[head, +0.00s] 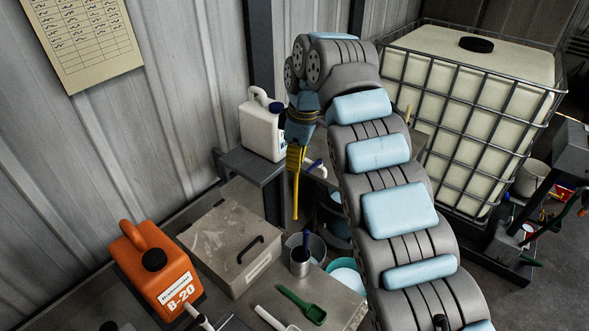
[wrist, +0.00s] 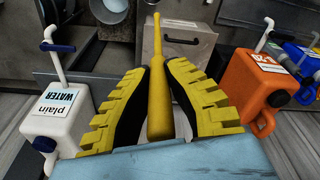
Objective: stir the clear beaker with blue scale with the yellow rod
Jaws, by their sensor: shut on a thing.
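My gripper (head: 296,155) is raised at the end of my arm in the head view, its fingers pointing down. It is shut on the yellow rod (head: 296,196), which hangs below the fingers, nearly upright. In the wrist view the rod (wrist: 157,95) lies between my yellow ribbed fingers (wrist: 158,105) and its thin end reaches away from them. The rod's lower end is in the air, apart from any vessel. I cannot pick out a clear beaker with a blue scale in either view; my arm hides part of the bench.
A grey box with a handle (head: 222,240), an orange B-20 can (head: 155,270) and a metal cup (head: 300,265) with a dark blue handle stand below. A white water can (head: 262,128) stands on a raised shelf behind the gripper. A green scoop (head: 302,304) lies in front.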

